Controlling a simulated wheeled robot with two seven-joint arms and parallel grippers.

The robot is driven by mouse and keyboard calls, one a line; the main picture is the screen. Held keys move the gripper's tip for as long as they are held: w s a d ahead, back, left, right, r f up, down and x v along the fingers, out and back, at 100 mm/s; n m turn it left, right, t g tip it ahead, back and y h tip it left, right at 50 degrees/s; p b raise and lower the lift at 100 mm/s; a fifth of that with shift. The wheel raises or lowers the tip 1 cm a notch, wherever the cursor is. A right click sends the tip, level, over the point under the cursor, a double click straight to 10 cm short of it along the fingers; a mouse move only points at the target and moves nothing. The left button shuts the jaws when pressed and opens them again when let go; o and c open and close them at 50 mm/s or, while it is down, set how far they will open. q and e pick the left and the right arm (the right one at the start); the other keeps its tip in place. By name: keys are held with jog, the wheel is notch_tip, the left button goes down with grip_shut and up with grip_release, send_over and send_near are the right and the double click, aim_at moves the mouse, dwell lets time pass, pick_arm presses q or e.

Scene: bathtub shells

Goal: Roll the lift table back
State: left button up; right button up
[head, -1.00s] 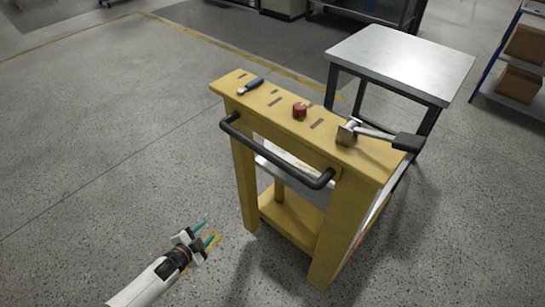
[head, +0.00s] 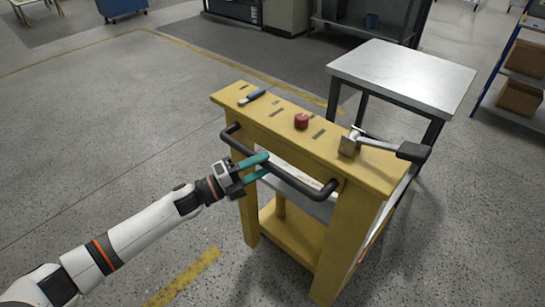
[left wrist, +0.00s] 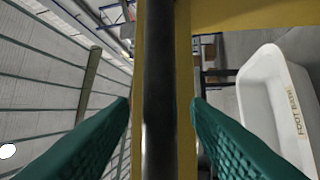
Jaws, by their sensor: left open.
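The yellow lift table (head: 257,232) stands upright with a black push handle (head: 312,188) across its near side. A red knob (head: 301,121), a blue-and-black lever (head: 252,97) and a long metal lever with a black grip (head: 412,152) sit on its top. My left gripper (head: 267,165) is open at the left part of the handle. In the left wrist view the black handle bar (left wrist: 159,60) runs between the two teal fingers, with gaps on both sides. A white tub (left wrist: 270,105) marked "FOOT BATH" shows at the right there. My right gripper is not in view.
A grey-topped table (head: 405,75) stands close behind the lift table. A blue-framed shelf with boxes (head: 520,98) is at the right. Open concrete floor (head: 110,130) lies to the left, with a yellow line (head: 185,278) on it near the front.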

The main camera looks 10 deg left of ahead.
pick_arm(q)
jog(key=x, duration=0.3)
jog(key=shift+w+d, duration=0.15)
jog(key=shift+d, duration=0.05)
grip_shut()
